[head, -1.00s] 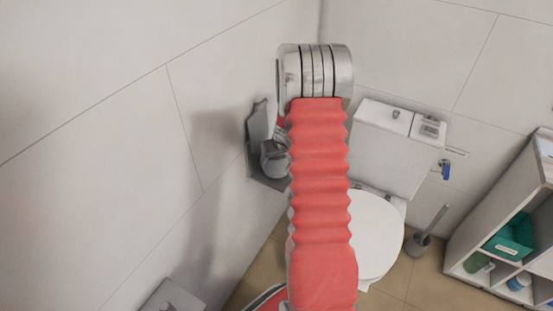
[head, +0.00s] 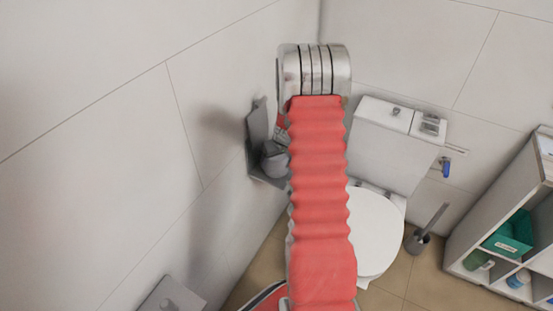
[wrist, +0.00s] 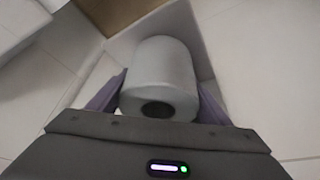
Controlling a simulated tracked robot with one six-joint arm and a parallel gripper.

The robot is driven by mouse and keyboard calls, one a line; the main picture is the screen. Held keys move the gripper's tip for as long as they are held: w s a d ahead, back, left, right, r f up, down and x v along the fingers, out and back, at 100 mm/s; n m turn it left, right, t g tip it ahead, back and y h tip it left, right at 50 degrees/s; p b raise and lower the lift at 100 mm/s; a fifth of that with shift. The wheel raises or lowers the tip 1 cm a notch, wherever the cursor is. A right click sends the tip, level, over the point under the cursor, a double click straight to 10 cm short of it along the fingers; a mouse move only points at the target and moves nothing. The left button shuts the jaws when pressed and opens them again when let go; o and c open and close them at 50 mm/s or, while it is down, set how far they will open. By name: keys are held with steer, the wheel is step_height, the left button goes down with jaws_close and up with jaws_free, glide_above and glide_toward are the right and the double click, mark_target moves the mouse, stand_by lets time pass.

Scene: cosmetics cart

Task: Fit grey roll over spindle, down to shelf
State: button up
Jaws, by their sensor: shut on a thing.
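The grey roll (wrist: 162,70) fills the middle of the wrist view, its dark core hole (wrist: 158,109) facing the camera. The purple fingers of my gripper (wrist: 160,88) lie along both sides of it, shut on it. In the head view the roll (head: 275,159) shows partly beside my red arm, close to a grey wall holder (head: 257,122). The holder's small shelf (head: 267,181) shows below the roll. The spindle is not visible, so I cannot tell whether the roll is around it. My gripper is mostly hidden behind my arm in the head view.
The tiled wall (head: 110,120) is close on the left. A white toilet (head: 375,230) stands behind and right of my arm, with a brush (head: 420,240) beside it. A shelf unit (head: 500,225) with a green box (head: 510,235) is at the right.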

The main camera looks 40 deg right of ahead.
steer(key=o, duration=1.2)
steer(key=v, duration=1.3)
steer(key=shift+r, duration=0.25)
stand_by(0.4)
